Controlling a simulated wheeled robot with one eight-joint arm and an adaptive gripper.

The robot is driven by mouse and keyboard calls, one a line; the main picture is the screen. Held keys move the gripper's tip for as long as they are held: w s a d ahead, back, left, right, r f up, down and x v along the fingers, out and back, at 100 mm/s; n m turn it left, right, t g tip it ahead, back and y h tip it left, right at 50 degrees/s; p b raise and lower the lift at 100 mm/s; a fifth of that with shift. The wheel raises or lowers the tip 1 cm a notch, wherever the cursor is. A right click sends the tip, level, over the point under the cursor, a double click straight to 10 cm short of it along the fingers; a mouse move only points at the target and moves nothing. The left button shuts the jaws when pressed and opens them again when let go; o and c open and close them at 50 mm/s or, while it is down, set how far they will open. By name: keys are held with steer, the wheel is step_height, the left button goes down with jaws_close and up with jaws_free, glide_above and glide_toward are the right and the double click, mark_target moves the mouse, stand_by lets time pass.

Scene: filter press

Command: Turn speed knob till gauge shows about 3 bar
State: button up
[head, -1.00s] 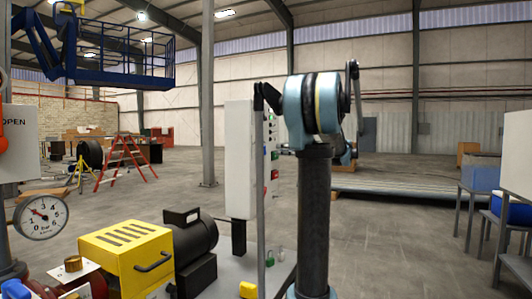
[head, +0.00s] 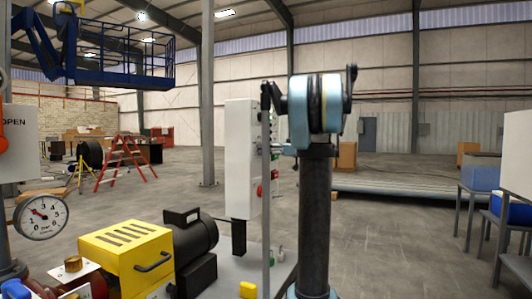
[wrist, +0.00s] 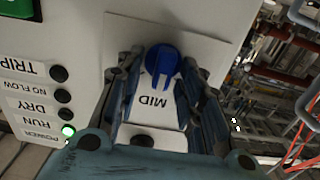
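The speed knob (wrist: 163,62) is blue, with a raised bar, on a white panel plate marked MID, upside down in the wrist view. My gripper (wrist: 162,68) has its two dark fingers on either side of the knob. They look apart, with the plate showing between them; any contact with the knob is unclear. The round white gauge (head: 40,216) stands at the far left of the head view. Its red-tipped needle points up and left, around 2 bar.
A yellow guard (head: 125,250) and a black motor (head: 190,235) stand left of the cabinet. Open floor lies beyond.

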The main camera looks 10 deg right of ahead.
jaws_close()
steer(key=shift+r, duration=0.1)
steer(key=m, duration=0.8)
steer(key=shift+w+d+m, duration=0.3)
steer(key=shift+w+m, duration=0.05)
steer(key=shift+m, duration=0.05)
stand_by(0.5)
steer(key=shift+c, duration=0.5)
jaws_free()
steer(key=shift+o, duration=0.7)
steer(key=shift+f, duration=0.2)
